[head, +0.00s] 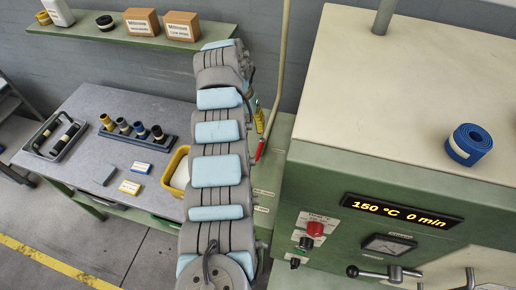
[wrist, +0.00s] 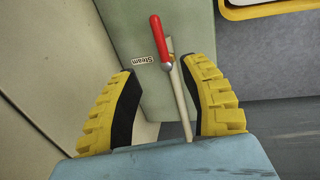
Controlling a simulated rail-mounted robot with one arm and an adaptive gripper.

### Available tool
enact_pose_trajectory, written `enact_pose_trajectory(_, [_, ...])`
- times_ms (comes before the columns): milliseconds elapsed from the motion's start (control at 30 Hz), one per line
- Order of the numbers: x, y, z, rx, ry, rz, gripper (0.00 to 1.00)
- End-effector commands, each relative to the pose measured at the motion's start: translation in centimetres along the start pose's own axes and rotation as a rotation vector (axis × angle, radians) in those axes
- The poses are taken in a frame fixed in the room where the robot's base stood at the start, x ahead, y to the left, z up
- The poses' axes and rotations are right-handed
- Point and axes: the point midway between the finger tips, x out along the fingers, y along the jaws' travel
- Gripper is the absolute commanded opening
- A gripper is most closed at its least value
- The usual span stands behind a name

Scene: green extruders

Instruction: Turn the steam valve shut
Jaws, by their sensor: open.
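The steam valve's red lever (wrist: 159,38) shows in the wrist view beside a small "Steam" label (wrist: 145,60). It lies roughly in line with its pale pipe (wrist: 181,105). My gripper (wrist: 160,66) is open, with yellow ridged fingers and black pads. The pipe and the lever's lower end show between the fingers, with gaps on both sides; I cannot tell the depth. In the head view the red lever (head: 260,149) is just right of my arm, below the pipe (head: 280,65).
The green and cream press (head: 400,90) stands close on the right, its display (head: 404,211) reading 150 °C 0 min. A grey worktable (head: 110,115) with small parts and a yellow bin (head: 175,172) is on the left. A shelf (head: 140,38) with boxes hangs behind.

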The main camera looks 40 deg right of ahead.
Motion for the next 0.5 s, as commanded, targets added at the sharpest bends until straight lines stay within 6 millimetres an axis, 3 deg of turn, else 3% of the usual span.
enact_pose_trajectory(500, [9.0,0.2,0.1,0.001,-0.003,0.003,0.44])
